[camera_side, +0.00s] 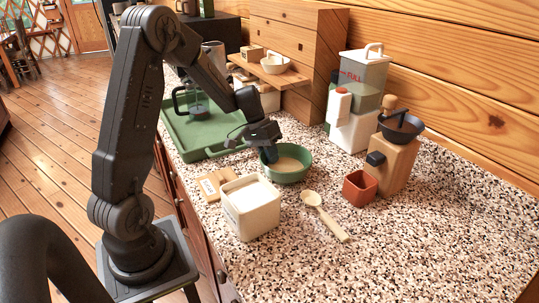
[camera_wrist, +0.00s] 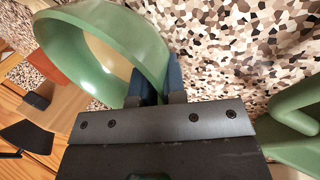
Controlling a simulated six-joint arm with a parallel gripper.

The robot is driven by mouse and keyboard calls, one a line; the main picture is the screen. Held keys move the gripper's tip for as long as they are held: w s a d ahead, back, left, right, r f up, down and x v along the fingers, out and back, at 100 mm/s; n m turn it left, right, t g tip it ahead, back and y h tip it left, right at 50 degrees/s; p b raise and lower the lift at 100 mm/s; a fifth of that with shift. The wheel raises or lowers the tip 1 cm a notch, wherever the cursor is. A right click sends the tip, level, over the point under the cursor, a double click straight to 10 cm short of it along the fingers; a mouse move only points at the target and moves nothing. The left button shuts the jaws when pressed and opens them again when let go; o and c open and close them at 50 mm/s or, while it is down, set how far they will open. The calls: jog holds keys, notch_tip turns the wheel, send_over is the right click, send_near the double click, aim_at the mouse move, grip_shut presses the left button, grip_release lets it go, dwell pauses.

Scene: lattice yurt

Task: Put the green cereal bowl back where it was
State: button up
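The green cereal bowl (camera_side: 287,175) is upright near the middle of the speckled counter, with a tan inside or contents. My gripper (camera_side: 268,155) reaches down at the bowl's left rim. In the wrist view the wall of the bowl (camera_wrist: 125,35) runs between the two blue fingers (camera_wrist: 160,82), one inside and one outside, and they look closed on it. I cannot tell for sure whether the bowl's base touches the counter.
A green tray (camera_side: 190,150) with a French press (camera_side: 193,105) lies behind left. A wooden shelf (camera_side: 315,60) stands behind. The front right counter is clear.

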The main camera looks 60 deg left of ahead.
jog(key=o, duration=0.4)
jog(key=v, duration=1.2)
jog(key=s+d+r+m+y, duration=0.1)
jog(key=s+d+r, duration=0.2)
jog(key=d, duration=0.4)
jog(key=s+d+r+m+y, duration=0.1)
jog(key=s+d+r+y, duration=0.1)
jog(key=d, duration=0.4)
jog(key=shift+s+d+r+m+t+y, duration=0.1)
jog(key=shift+s+d+m+t+y, duration=0.4)
jog(key=shift+s+d, duration=1.2)
jog(key=shift+s+d+f+m+t+h, duration=0.1)
jog(key=shift+s+d+m+t, duration=0.2)
jog(key=shift+s+d+t, duration=0.95)
jog(key=shift+s+d+r+m+t+y, duration=0.15)
jog(key=shift+s+d+m+y, duration=0.2)
jog(key=shift+s+d, duration=1.85)
jog(key=shift+s+a, duration=0.45)
